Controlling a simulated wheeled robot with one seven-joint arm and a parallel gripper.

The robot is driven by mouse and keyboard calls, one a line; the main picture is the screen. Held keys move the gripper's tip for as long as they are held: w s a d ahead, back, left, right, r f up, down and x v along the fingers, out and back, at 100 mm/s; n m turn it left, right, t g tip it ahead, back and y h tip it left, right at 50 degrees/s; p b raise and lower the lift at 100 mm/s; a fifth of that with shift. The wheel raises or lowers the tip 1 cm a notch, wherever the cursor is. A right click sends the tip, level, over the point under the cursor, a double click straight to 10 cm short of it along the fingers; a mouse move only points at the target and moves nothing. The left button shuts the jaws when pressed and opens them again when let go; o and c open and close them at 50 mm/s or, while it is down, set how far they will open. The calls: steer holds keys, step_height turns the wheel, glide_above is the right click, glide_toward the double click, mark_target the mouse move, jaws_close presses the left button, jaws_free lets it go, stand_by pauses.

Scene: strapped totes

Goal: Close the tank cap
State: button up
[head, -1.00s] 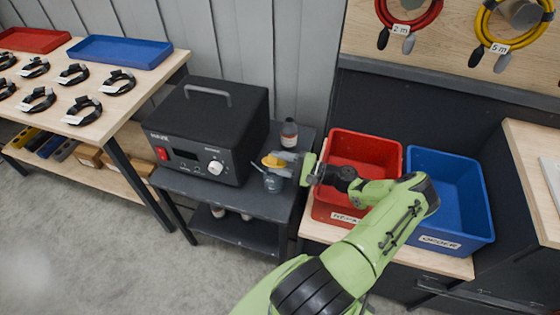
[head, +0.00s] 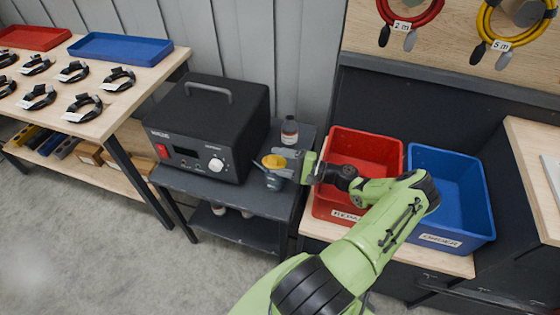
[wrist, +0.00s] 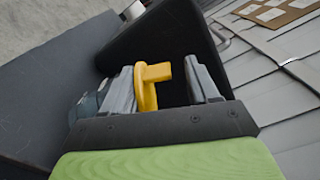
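The yellow tank cap (head: 273,161) sits at the top of a small grey-blue tank (head: 273,182) on the right of the dark cart. I cannot tell whether it is fully seated. In the wrist view, the cap (wrist: 149,84) shows a raised yellow handle between my fingers, close to the left finger and with a clear gap to the right one. My gripper (wrist: 163,82) is open around the handle. In the head view, my gripper (head: 288,163) reaches in from the right, beside the cap. The tank shows only partly at the wrist view's left (wrist: 85,107).
A black power unit (head: 208,130) stands left of the tank on the cart (head: 240,197). A small bottle (head: 289,132) stands behind the tank. Red (head: 372,147) and blue (head: 462,195) totes are on the right, under my arm's side. A cable table (head: 125,92) is at left.

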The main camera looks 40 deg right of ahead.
mark_target(280, 165)
step_height(280, 165, up, 10)
steer(key=p, duration=0.3)
